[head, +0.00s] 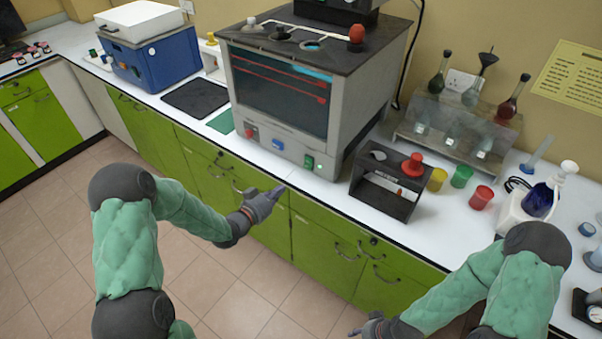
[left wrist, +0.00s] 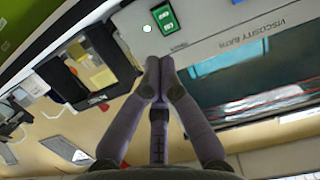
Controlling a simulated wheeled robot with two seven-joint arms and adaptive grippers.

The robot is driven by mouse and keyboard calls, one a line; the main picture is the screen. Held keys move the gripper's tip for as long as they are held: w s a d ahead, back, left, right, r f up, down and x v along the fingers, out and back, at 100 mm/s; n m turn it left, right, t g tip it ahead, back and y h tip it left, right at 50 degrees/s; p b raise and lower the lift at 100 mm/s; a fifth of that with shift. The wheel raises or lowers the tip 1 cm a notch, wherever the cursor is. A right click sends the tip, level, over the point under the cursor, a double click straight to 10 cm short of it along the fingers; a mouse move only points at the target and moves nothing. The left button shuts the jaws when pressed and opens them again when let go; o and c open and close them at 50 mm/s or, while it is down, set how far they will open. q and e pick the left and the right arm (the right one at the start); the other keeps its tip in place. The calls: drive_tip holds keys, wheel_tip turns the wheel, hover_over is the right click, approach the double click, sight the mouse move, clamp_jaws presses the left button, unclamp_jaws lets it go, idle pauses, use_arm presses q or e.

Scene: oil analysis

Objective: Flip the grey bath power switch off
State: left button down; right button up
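The grey bath (head: 337,143) stands on the white counter, and its front reads "VISCOSITY BATH" in the left wrist view. A green switch (head: 308,161) sits low at the right of its front panel. In the left wrist view the green switch (left wrist: 165,18) is beyond my fingertips, beside a round pale light (left wrist: 147,29). My left gripper (head: 280,190) is in front of the counter edge, below and left of the switch and apart from it. In the left wrist view its fingers (left wrist: 160,62) are together and empty. My right gripper (head: 358,330) is low at the bottom; its fingers are unclear.
A red button (head: 250,133) and a blue one (head: 277,144) share the bath's panel. A dark open box (head: 385,196) stands right of the bath, with coloured cups beyond it. A blue bath (head: 160,65) is at the left. The counter strip before the grey bath is clear.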

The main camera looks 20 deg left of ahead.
sight(308, 167)
use_arm(q)
drive_tip(key=b+x, duration=0.2)
drive_tip(key=x, duration=1.2)
use_arm(e)
wheel_tip(308, 167, down, 2)
drive_tip(key=shift+f, duration=0.15)
